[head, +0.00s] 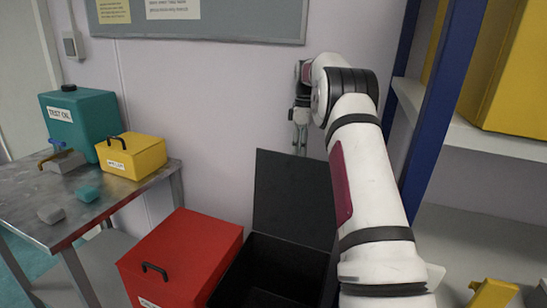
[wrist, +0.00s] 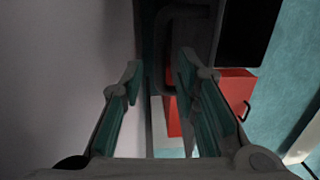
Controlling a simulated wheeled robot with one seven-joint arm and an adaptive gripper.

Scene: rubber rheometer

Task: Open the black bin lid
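The black bin (head: 268,272) stands on the floor, to the right of the red box. Its black lid (head: 290,195) is raised, standing nearly upright at the wall side, and the dark inside of the bin shows. My arm hides the bin's right part. My gripper (head: 300,138) points down just above the lid's top edge, near its right side. In the wrist view my gripper (wrist: 160,75) has its two fingers apart, with nothing clasped between them. The lid (wrist: 163,45) with a dark loop handle (wrist: 165,80) shows beyond and between the fingers; contact cannot be told.
A red box (head: 180,258) sits left against the bin. A metal table (head: 100,205) with a yellow box (head: 132,155) and a teal canister (head: 82,122) stands at left. A blue-posted shelf (head: 480,135) is close on my arm's right. The wall is behind the lid.

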